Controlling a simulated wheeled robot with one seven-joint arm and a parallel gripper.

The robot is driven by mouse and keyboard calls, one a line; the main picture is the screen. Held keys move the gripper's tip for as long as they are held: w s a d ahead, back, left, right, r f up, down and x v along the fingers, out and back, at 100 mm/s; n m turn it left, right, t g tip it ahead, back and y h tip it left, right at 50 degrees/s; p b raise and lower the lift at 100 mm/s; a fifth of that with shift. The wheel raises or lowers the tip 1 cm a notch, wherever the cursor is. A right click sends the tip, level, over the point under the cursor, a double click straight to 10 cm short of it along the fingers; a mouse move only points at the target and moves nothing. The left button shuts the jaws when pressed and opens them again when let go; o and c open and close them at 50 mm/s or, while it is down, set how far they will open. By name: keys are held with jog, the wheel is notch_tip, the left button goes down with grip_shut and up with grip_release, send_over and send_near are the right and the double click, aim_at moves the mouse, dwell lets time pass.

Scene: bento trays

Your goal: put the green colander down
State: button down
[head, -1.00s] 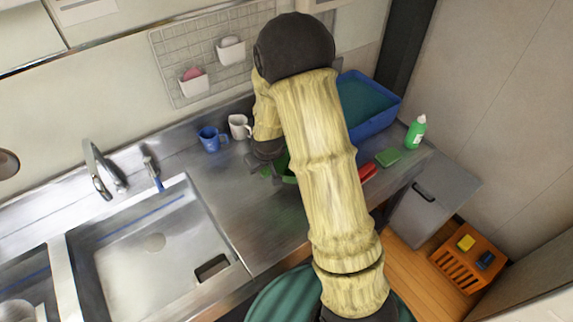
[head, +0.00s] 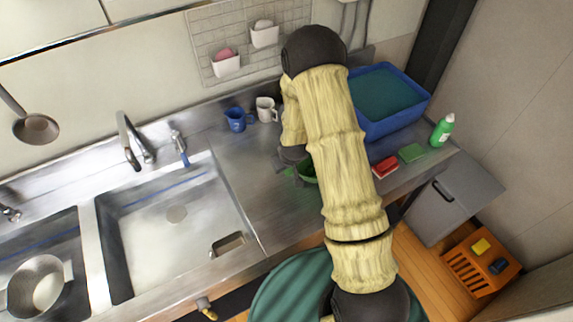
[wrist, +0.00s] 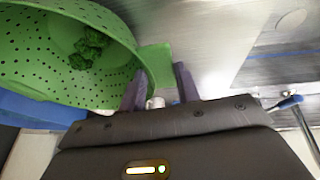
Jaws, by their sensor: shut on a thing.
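The green colander (wrist: 65,45) fills the upper left of the wrist view, with dark green leafy pieces (wrist: 88,48) inside it. A flat green handle tab (wrist: 154,58) on its rim reaches between the fingers of my gripper (wrist: 161,84), which is shut on it. In the head view only a part of the colander (head: 307,173) shows, beside my gripper (head: 287,172) and mostly hidden behind my arm. It is over the counter right of the sink. I cannot tell whether its base touches the counter.
The steel counter (head: 255,195) has bare room between the sink (head: 175,240) and the colander. A blue mug (head: 236,120) and a white mug (head: 266,109) stand behind. A blue tub (head: 395,128), red sponge (head: 385,166), green sponge (head: 411,153) and green bottle (head: 442,130) are on the right.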

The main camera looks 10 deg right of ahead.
jog(key=shift+f, duration=0.65)
jog(key=shift+f, duration=0.2)
jog(key=c, duration=1)
grip_release()
jog(key=shift+r, duration=0.25)
jog(key=shift+b+v, duration=1.4)
jog(key=shift+v, duration=4.5)
